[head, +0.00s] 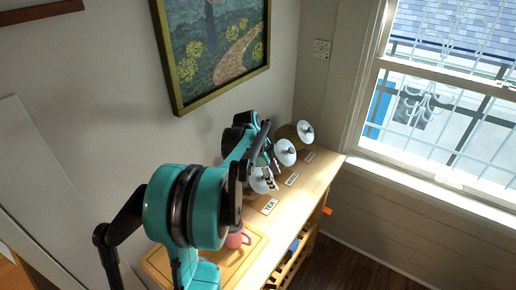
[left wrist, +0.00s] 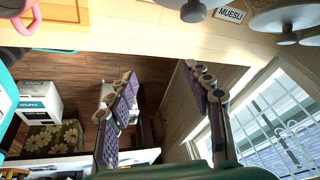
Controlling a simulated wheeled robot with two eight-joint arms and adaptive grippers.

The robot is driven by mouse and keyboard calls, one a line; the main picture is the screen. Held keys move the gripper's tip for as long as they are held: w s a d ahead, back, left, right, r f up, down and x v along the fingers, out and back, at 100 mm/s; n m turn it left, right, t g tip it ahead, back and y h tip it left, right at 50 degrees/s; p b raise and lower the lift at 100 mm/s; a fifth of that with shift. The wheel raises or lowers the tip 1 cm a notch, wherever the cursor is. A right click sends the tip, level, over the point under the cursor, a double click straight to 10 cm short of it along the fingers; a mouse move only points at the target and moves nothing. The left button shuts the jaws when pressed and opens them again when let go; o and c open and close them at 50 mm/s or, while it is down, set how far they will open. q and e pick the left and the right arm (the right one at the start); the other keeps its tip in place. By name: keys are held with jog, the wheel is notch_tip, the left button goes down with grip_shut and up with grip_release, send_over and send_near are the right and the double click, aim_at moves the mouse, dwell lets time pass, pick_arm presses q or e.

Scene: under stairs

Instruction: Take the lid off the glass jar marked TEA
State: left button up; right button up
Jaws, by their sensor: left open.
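The TEA label (head: 270,206) lies on the wooden table in front of the nearest of three jars in the head view. That jar's pale round lid (head: 258,184) is on it; its glass body is mostly hidden by my arm. My left gripper (head: 271,170) is beside and above this lid, partly covering it, and I cannot tell whether it touches. In the left wrist view the left gripper (left wrist: 160,74) is open, its two padded fingers wide apart with nothing between them. My right gripper is not in view.
Two more lidded jars (head: 285,152) (head: 305,132) stand behind, with their own labels; a MUESLI label (left wrist: 231,14) shows in the wrist view. A pink mug (head: 238,240) stands on a wooden board (head: 158,262). A framed picture (head: 215,50) hangs above; a window (head: 440,100) is right.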

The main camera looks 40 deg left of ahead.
aim_at(259, 179)
pick_arm(q)
jog(key=a+m+p, duration=0.1)
jog(key=a, duration=0.1)
jog(key=w+a+m+p, duration=0.1)
jog(key=a, duration=0.2)
jog(key=a+m+h+p, duration=0.1)
jog(key=a, duration=0.1)
jog(key=shift+w+a+r, duration=0.25)
jog(key=shift+w+r, duration=0.1)
jog(key=shift+w, duration=0.05)
jog(key=shift+s+a+f, duration=0.1)
jog(key=shift+s+a, duration=0.05)
jog(key=shift+a, duration=0.15)
jog(key=shift+f, duration=0.3)
jog(key=x, duration=0.7)
jog(key=shift+d+f+b, duration=0.1)
jog(key=shift+f+b, duration=0.05)
jog(key=shift+b, duration=0.2)
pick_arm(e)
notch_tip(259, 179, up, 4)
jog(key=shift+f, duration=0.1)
pick_arm(q)
grip_shut()
